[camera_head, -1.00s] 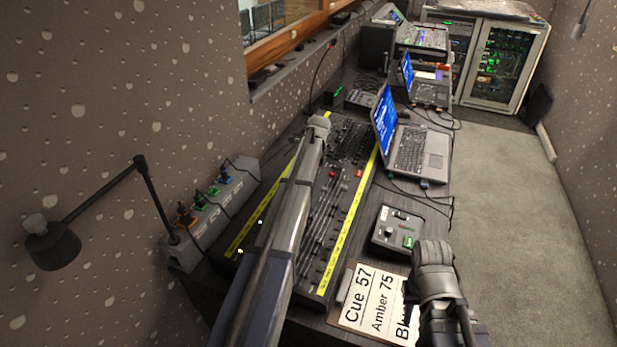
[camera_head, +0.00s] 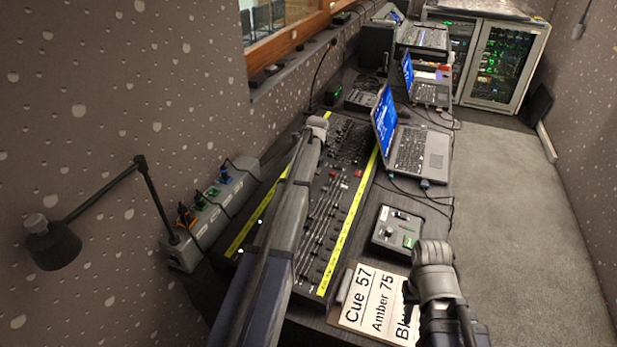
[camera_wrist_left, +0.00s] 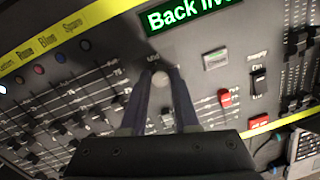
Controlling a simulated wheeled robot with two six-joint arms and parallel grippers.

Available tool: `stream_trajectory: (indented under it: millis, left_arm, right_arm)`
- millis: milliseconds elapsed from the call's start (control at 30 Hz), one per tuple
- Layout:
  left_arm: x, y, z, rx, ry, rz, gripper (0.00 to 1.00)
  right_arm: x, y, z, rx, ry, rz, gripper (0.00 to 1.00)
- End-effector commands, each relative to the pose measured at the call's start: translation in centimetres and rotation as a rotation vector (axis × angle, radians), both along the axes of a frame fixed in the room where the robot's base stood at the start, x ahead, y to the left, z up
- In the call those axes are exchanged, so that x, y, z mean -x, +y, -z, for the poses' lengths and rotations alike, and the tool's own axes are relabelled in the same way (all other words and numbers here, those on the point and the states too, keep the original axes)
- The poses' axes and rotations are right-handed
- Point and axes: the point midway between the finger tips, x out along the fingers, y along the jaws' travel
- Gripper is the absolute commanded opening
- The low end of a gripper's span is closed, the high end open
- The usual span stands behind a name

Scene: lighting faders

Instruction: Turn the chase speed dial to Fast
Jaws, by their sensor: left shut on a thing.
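In the left wrist view a pale round knob (camera_wrist_left: 160,79) stands on the dark panel, with a small label above it too blurred to read surely. I take it for the chase speed dial. My left gripper (camera_wrist_left: 161,74) is shut on it, one finger on each side. A green display (camera_wrist_left: 190,12) reading "Back live" is just above. In the head view my left arm lies over the long fader console (camera_head: 348,205) and its fingers are hidden. My right gripper (camera_head: 433,268) hangs at the lower right, apart from the console; its fingers cannot be made out.
A small control box (camera_head: 398,230), a cue card (camera_head: 372,300) and an open laptop (camera_head: 410,150) lie right of the console. A lamp (camera_head: 52,243) stands left.

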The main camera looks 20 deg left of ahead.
Motion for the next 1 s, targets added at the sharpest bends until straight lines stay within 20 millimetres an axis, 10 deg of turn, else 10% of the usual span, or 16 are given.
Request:
stream_trajectory:
  millis: [133, 167, 400, 1000]
  left_arm:
    - [0.0, 0.0, 0.0, 0.0, 0.0, 0.001, 0.0]
    - [0.0, 0.0, 0.0, 0.0, 0.0, 0.001, 0.32]
    - [0.0, 0.0, 0.0, 0.0, 0.0, 0.0, 0.59]
    - [0.1, -0.3, -2.2, -0.001, 0.0, 0.0, 0.59]
  right_arm:
    - [0.0, 0.0, 0.0, 0.0, 0.0, 0.0, 0.3]
    - [0.0, 0.0, 0.0, 0.0, 0.0, 0.0, 0.3]
    - [0.0, 0.0, 0.0, 0.0, 0.0, 0.0, 0.3]
    - [0.0, 0.0, -2.2, 0.0, 0.0, 0.0, 0.3]
